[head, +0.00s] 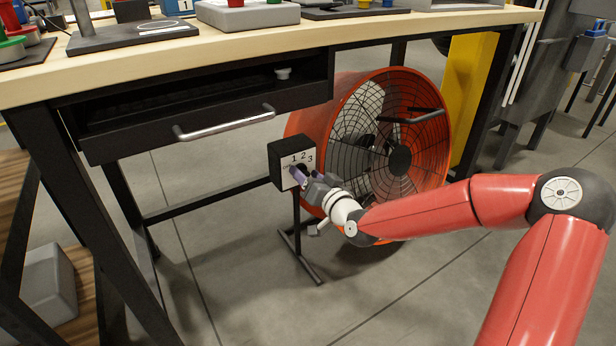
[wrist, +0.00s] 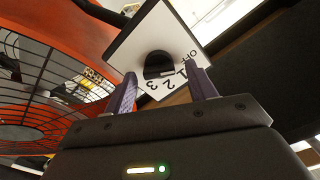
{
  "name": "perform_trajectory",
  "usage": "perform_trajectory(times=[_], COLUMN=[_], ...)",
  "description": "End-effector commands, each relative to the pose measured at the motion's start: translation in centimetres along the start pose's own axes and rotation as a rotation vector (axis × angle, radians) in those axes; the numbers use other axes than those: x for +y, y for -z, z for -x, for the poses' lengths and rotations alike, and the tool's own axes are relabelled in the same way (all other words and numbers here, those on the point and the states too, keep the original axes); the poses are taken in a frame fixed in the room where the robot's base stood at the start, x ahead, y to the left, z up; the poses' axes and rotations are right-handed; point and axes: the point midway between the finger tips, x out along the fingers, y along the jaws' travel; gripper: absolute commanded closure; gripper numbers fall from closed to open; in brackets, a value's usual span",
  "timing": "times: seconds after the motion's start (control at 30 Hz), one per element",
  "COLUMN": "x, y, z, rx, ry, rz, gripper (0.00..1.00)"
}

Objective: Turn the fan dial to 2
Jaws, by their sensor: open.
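The fan control box (head: 277,160) is black with a white face marked 1, 2, 3. It stands on a thin black post in front of the fan (head: 345,110), which is large and orange with a black wire grille. In the wrist view the white face (wrist: 150,35) carries OFF, 1, 2, 3 and a round black dial (wrist: 158,65). Which mark the dial points at is hard to tell. My gripper (head: 299,179) is close in front of the face. In the wrist view my gripper (wrist: 162,82) is open, its purple fingers apart on either side of the dial; contact is not clear.
A wooden-topped workbench (head: 330,32) with a slightly open drawer (head: 205,130) stands above and left of the box. A yellow panel (head: 468,90) is behind the fan. Grey floor around the post is clear.

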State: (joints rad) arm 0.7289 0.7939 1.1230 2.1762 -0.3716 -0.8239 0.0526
Motion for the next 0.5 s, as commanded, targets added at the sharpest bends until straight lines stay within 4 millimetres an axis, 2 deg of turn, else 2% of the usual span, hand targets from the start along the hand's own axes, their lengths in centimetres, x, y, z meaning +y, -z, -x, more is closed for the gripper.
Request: perform_trajectory(times=[0.3,0.5], x=[0.03,0.03], y=[-0.01,-0.01], z=[-0.37,-0.36], rx=[-0.001,-0.001], ry=[-0.001,-0.001], rz=[0.000,0.000], gripper=[0.44,0.70])
